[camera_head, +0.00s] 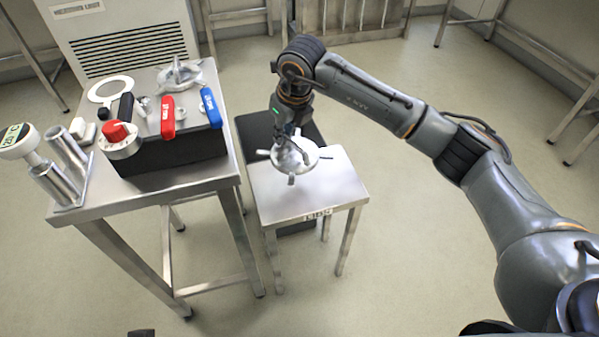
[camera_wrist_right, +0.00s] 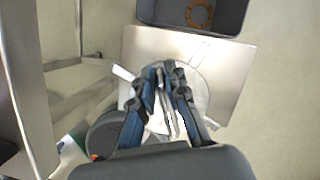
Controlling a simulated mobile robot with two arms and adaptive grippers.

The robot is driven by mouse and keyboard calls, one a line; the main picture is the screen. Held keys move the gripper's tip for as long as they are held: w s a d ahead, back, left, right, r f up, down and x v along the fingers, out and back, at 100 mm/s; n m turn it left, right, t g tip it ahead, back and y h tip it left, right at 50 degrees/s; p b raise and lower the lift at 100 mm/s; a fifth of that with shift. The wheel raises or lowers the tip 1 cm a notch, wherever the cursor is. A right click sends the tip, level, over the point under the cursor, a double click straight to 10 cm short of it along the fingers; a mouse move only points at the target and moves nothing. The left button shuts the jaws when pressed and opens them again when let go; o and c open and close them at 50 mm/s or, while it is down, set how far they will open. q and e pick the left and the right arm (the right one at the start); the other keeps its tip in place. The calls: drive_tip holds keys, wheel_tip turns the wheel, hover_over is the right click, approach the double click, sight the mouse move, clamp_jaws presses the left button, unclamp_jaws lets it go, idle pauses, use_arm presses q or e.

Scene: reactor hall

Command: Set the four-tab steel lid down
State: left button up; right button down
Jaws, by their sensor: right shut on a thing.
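The four-tab steel lid (camera_head: 297,160) is a round bright disc with tabs sticking out at its rim. It is at the small steel table (camera_head: 312,199), over its back part. My right gripper (camera_head: 284,150) comes down from above and is shut on the lid's middle part. In the right wrist view the gripper fingers (camera_wrist_right: 167,88) close together over the pale lid (camera_wrist_right: 196,97), covering much of it. The lid looks about level; whether it touches the table top cannot be told. My left gripper is not in view.
A dark bin (camera_head: 258,130) stands behind the small table; an orange ring (camera_wrist_right: 200,14) lies inside. The taller bench (camera_head: 150,198) at left holds a dark case (camera_head: 180,152), red (camera_head: 167,121) and blue (camera_head: 211,108) handles, a white ring (camera_head: 98,95) and steel cylinders (camera_head: 52,186). The table's front is bare.

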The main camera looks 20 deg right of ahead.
sight(292, 140)
wheel_tip(292, 140, down, 5)
drive_tip(key=shift+r+b, duration=0.1)
drive_tip(key=shift+b, duration=0.35)
wheel_tip(292, 140, down, 4)
drive_tip(key=shift+f+b, duration=0.1)
drive_tip(key=shift+b, duration=0.3)
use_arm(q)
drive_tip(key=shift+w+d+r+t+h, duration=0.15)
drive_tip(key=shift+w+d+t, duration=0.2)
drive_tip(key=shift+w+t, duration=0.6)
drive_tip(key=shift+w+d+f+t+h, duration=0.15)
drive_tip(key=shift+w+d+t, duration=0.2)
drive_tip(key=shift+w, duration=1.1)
use_arm(e)
drive_tip(key=shift+f, duration=0.25)
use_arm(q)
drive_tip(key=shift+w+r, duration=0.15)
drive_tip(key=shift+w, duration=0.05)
use_arm(e)
drive_tip(key=c, duration=1.4)
unclamp_jaws()
drive_tip(key=shift+f, duration=0.1)
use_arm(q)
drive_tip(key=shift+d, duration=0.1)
use_arm(e)
drive_tip(key=shift+o, duration=0.2)
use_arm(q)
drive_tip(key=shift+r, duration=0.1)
